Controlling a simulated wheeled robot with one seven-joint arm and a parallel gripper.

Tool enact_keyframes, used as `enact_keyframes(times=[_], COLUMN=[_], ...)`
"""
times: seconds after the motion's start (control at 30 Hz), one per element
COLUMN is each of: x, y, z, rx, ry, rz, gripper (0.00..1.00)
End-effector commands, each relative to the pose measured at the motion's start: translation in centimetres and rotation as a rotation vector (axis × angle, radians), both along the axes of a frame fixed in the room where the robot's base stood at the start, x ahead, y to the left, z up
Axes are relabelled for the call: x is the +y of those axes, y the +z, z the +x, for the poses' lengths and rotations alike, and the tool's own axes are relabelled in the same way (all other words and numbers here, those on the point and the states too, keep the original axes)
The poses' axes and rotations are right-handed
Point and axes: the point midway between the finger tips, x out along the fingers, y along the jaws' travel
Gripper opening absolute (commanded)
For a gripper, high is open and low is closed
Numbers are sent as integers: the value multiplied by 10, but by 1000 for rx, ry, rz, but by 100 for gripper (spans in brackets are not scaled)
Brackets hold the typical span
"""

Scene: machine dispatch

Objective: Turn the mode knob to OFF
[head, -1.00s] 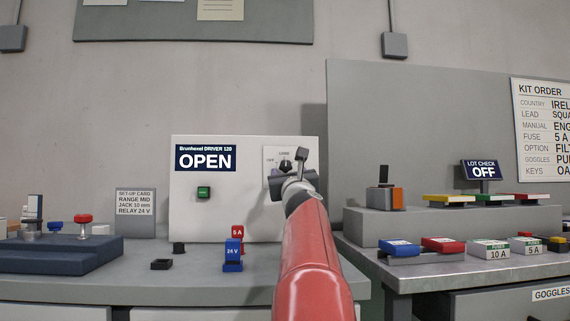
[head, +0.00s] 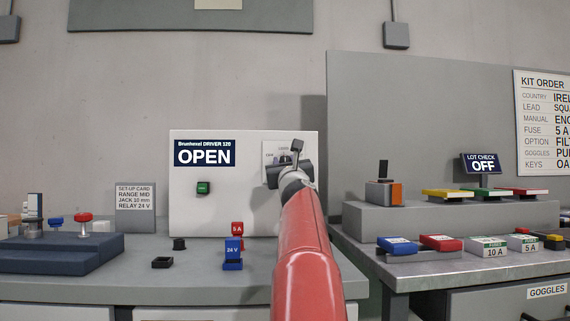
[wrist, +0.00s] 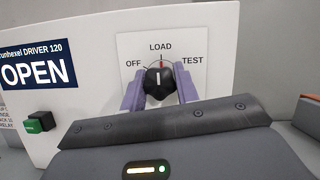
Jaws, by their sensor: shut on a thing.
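The black mode knob (wrist: 158,84) is on a white plate (wrist: 188,49) marked OFF, LOAD and TEST, left to right. Its white pointer line stands about upright, towards LOAD, just below a small red mark. My gripper (wrist: 159,87) has its two purple fingers on either side of the knob and is shut on it. In the head view my gripper (head: 290,172) is in front of the plate and covers most of the knob. The machine's display (head: 205,153) reads OPEN.
A green button (head: 203,188) sits left of the knob on the white machine front (head: 240,210). Blue and red relay blocks (head: 233,252) and small black parts stand on the bench below. A grey partition (head: 420,110) rises to the right.

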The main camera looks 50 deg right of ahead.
Motion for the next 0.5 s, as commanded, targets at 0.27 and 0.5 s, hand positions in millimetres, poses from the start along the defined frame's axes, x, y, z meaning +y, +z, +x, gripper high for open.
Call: enact_keyframes(times=[0.27, 0.5], x=[0, -1], y=[1, 2], z=[0, -1], rx=[21, 105], ry=[1, 0], rz=[-25, -123], gripper=[8, 8])
